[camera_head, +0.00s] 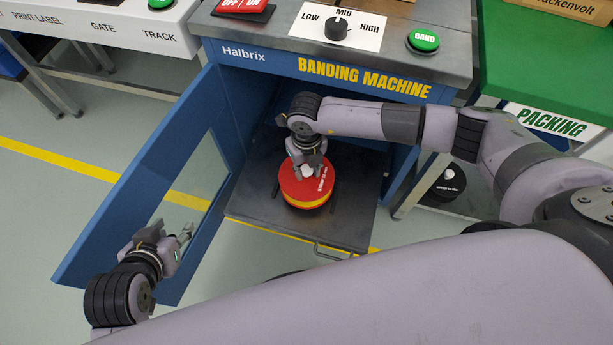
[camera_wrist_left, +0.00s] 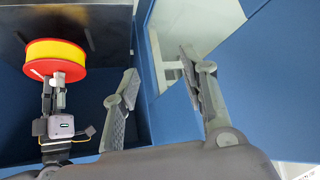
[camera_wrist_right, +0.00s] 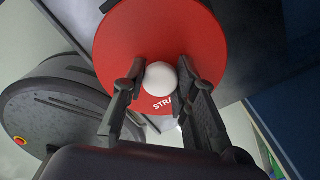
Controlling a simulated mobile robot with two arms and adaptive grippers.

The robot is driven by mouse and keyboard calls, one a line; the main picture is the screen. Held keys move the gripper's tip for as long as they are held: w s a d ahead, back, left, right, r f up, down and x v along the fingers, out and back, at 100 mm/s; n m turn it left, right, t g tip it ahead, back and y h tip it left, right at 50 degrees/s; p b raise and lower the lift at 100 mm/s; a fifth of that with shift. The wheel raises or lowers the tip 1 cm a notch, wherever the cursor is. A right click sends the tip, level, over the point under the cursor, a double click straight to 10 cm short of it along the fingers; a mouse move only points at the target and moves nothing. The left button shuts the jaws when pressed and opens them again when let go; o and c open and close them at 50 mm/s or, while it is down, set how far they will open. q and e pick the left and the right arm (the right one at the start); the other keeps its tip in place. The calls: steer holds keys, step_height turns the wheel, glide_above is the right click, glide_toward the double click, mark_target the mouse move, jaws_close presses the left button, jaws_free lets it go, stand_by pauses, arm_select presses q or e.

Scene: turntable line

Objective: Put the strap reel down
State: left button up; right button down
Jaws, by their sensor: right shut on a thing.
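The strap reel (camera_head: 318,187) is red with a yellow band and a white knob on top. It is over the dark pull-out shelf (camera_head: 262,205) of the banding machine; I cannot tell whether it touches the shelf. My right gripper (camera_head: 308,168) is shut on the reel's white knob (camera_wrist_right: 160,78), with one finger on each side in the right wrist view. My left gripper (camera_head: 187,236) is open and empty near the open blue door. Its spread fingers show in the left wrist view (camera_wrist_left: 160,78), where the reel (camera_wrist_left: 55,58) is at upper left.
The banding machine's blue door (camera_head: 150,185) stands open at the left. A shelf handle (camera_head: 330,250) sticks out at the front. A black reel (camera_head: 443,183) is under the green packing table (camera_head: 550,65) at the right. The floor left of the door is clear.

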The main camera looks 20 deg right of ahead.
mark_target(306, 177)
step_height(306, 177, down, 4)
steer(key=shift+a+r+b, duration=0.1)
steer(key=shift+b, duration=0.45)
arm_select(q)
steer(key=w+d+r+t+h, duration=0.1)
steer(key=w+d+r+t, duration=0.1)
steer(key=w+r+t, duration=0.1)
steer(key=shift+w+r, duration=0.5)
steer(key=shift+w, duration=0.45)
arm_select(e)
steer(key=shift+w, duration=0.1)
steer(key=shift+f, duration=0.25)
steer(key=c, duration=1.3)
jaws_free()
arm_select(q)
steer(key=shift+w+r+t, duration=0.15)
steer(key=shift+r+t, duration=0.05)
steer(key=shift+t, duration=0.2)
